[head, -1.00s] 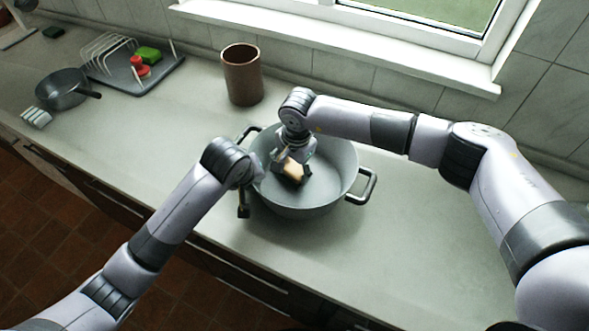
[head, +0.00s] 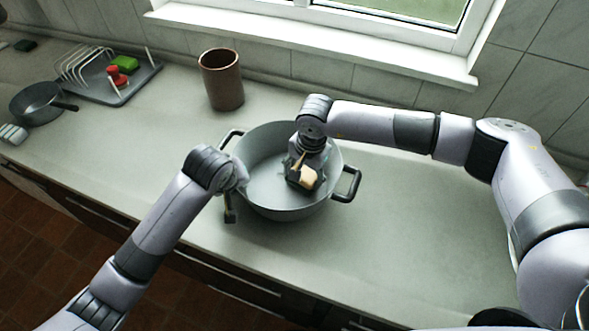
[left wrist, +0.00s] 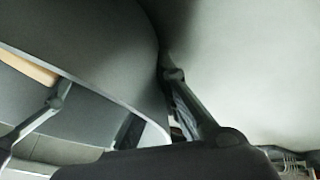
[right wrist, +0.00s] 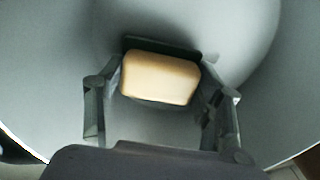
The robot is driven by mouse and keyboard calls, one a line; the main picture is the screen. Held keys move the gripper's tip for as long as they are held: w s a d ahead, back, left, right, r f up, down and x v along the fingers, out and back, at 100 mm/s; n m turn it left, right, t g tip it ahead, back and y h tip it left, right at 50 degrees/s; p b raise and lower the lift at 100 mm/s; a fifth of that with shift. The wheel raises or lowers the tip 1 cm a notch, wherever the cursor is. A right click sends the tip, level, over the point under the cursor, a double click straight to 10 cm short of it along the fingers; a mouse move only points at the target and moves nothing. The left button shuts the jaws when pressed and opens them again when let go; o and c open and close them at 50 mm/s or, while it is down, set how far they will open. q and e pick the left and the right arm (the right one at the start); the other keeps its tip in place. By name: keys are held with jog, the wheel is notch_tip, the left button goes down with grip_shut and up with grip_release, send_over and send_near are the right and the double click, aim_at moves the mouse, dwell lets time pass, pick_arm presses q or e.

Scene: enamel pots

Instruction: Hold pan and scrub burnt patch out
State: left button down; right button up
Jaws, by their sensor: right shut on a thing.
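The wide grey pan (head: 262,165) stands on the counter, with a dark loop handle on each side. My right gripper (head: 305,178) is inside it, shut on a cream sponge block (head: 309,179), low over the pan's right part. In the right wrist view the sponge (right wrist: 160,78) sits between the fingers, with a dark strip along its far edge. My left gripper (head: 230,205) is at the pan's left rim. In the left wrist view its spread fingers (left wrist: 120,110) stand either side of the pan wall (left wrist: 95,50). I cannot make out a burnt patch.
A brown pot (head: 221,80) stands behind the pan. At the far left are a dark saucepan (head: 38,103) and a drying rack (head: 95,75) with a green sponge (head: 125,64) and a red item (head: 115,76). The counter right of the pan (head: 420,230) is clear.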

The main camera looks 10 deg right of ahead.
jog(key=shift+s+d+f, duration=0.1)
jog(key=shift+s+d, duration=0.35)
jog(key=shift+d, duration=0.2)
jog(key=shift+w+a, duration=0.6)
jog(key=shift+a, duration=0.35)
jog(key=shift+w+a, duration=0.55)
jog(key=shift+a, duration=0.35)
jog(key=shift+w+a, duration=0.55)
jog(key=shift+a, duration=0.35)
jog(key=shift+w+a, duration=0.55)
jog(key=shift+a, duration=0.3)
notch_tip(320, 180, up, 13)
jog(key=d, duration=1)
